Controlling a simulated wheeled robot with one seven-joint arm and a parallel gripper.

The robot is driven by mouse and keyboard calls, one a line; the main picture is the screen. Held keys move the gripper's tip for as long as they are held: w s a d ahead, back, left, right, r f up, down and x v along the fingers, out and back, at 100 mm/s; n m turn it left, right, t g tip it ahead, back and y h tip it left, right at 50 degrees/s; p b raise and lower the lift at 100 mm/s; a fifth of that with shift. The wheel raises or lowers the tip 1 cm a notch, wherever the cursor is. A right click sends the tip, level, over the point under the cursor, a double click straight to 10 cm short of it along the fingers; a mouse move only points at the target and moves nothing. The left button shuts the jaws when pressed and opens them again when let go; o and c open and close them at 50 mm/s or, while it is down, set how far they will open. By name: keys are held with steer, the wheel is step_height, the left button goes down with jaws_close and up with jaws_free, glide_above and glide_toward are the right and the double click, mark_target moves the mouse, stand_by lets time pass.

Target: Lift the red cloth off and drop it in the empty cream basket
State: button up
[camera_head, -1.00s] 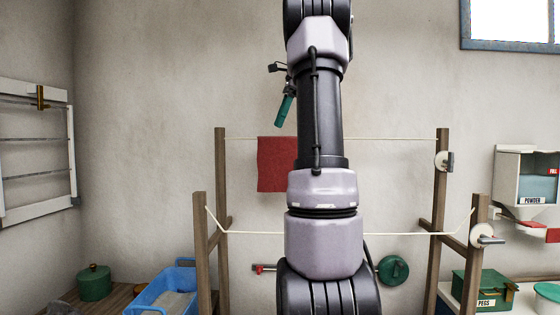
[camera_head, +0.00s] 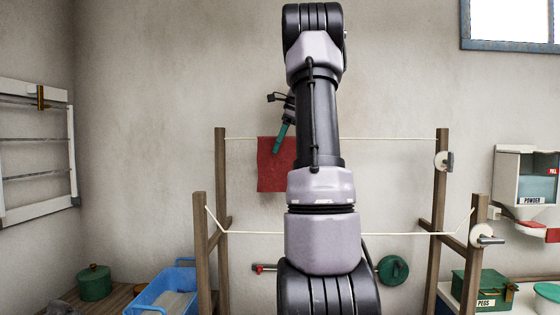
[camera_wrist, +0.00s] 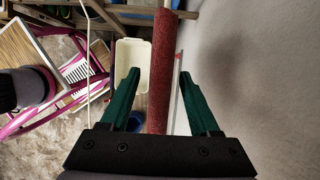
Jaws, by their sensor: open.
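The red cloth (camera_head: 268,178) hangs over the rear line in the head view, its right side hidden behind my arm. In the wrist view the cloth (camera_wrist: 160,85) is a long red strip running between my fingers. My gripper (camera_head: 280,140) is open, its green fingers pointing down and overlapping the cloth's upper part. In the wrist view my gripper (camera_wrist: 159,72) has one finger on each side of the cloth, with gaps showing. A cream basket (camera_wrist: 121,56) lies below, left of the cloth in the wrist view, and looks empty where visible.
Wooden posts (camera_head: 221,180) carry the rear line and a lower front line (camera_head: 255,233). A blue basket (camera_head: 150,304) and green pot (camera_head: 94,283) stand at lower left. A pink frame (camera_wrist: 72,42) is at left in the wrist view.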

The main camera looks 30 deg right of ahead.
steer(key=shift+w+a+f, duration=0.1)
steer(key=shift+a+f, duration=0.1)
steer(key=shift+f, duration=0.4)
steer(key=shift+f, duration=0.25)
jaws_close()
